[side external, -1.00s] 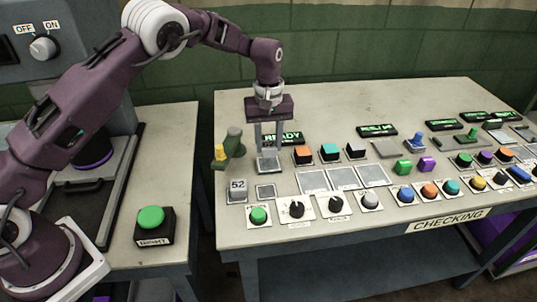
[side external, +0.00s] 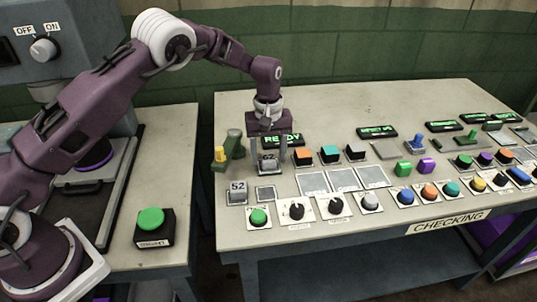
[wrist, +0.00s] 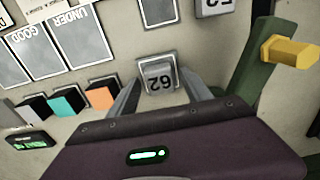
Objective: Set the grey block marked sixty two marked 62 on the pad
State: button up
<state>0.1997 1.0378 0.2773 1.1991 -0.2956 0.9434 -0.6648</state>
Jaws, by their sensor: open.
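The grey block marked 62 (side external: 268,158) stands upright below my gripper, near the front left of the bench. Its 62 face shows upside down in the wrist view (wrist: 159,77). A pale grey base shows at its foot; I cannot tell whether this is a plate or part of the block. My gripper (wrist: 158,100) is open and low over the block, with one finger on each side. I cannot tell whether the fingers touch it. A small square grey pad (side external: 265,193) lies bare in front of the block, also in the wrist view (wrist: 158,12).
A grey block marked 52 (side external: 237,192) stands left of the small pad. A green stand with a yellow peg (wrist: 290,50) is close beside my gripper. Orange, teal and black switches (side external: 329,153) and larger labelled plates (side external: 343,178) lie to the right. Knobs and buttons line the front edge.

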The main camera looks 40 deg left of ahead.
notch_tip(320, 180, up, 12)
notch_tip(320, 180, up, 9)
jog(key=m+t, duration=0.1)
send_over(268, 157)
jog(key=s+a, duration=0.2)
jog(key=s, duration=0.3)
jog(key=s+r+m+t+h, duration=0.1)
jog(key=s+r+m+t, duration=0.1)
jog(key=s+r, duration=0.7)
jog(key=s+f+m+t, duration=0.1)
jog(key=s+f+m, duration=0.1)
jog(key=s, duration=0.9)
jog(key=s+a+f+m+t+y, duration=0.1)
jog(key=s+f+m, duration=0.2)
jog(key=s, duration=0.9)
jog(key=shift+a+m+t, duration=0.2)
jog(key=shift+m+t, duration=0.1)
jog(key=shift+m, duration=0.2)
